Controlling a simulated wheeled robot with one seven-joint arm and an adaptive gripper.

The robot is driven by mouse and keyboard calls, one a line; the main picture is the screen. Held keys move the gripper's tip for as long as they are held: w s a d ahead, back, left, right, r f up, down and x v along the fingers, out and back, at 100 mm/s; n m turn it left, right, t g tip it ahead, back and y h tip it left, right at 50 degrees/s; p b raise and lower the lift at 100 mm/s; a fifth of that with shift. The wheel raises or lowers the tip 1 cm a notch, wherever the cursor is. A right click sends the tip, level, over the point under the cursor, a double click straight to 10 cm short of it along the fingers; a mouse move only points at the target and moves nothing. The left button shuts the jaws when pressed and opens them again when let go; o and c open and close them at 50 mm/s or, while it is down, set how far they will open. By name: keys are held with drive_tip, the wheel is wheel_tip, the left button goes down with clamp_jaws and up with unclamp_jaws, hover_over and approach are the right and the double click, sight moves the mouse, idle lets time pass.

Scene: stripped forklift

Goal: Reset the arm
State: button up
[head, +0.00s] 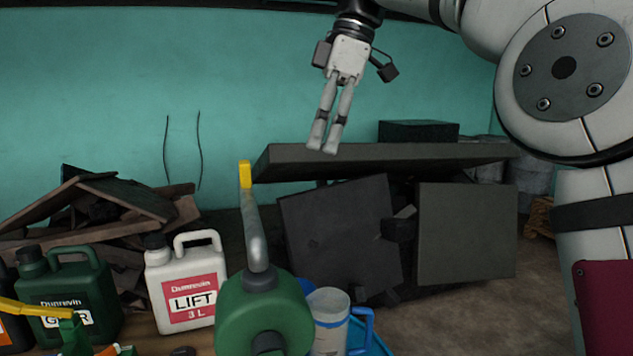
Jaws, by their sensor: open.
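My gripper (325,142) hangs from my arm at the top middle of the head view, fingers pointing down. Its two grey fingers are apart with a narrow gap, and nothing is between them. It is in the air in front of the teal wall, and its tips overlap the edge of the dark slab in the picture. My arm comes in from the upper right.
In front stand a white LIFT jug (190,283), a dark green jug (82,290), a green can (262,312) with a tall yellow-tipped spout and a clear measuring jug (331,325). Behind are a dark slab (400,158), leaning panels (466,234) and scrap planks (128,196). Floor shows at right.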

drive_tip(key=s+d+f+m+t+h, duration=0.1)
drive_tip(key=s+d+f+m+t, duration=0.1)
drive_tip(key=s+d+f+m, duration=0.4)
drive_tip(key=s+d+f+m+t+h, duration=0.1)
drive_tip(key=s+d+f+m, duration=0.4)
drive_tip(key=s, duration=0.6)
drive_tip(key=s+d+f+m+t+h, duration=0.1)
drive_tip(key=s+d+f+m+t, duration=0.1)
drive_tip(key=s+d+f+m, duration=0.4)
drive_tip(key=s+f+m, duration=0.2)
drive_tip(key=s+f, duration=0.1)
drive_tip(key=shift+s+d+t, duration=0.25)
drive_tip(key=shift+d+t, duration=0.05)
drive_tip(key=shift+t, duration=0.1)
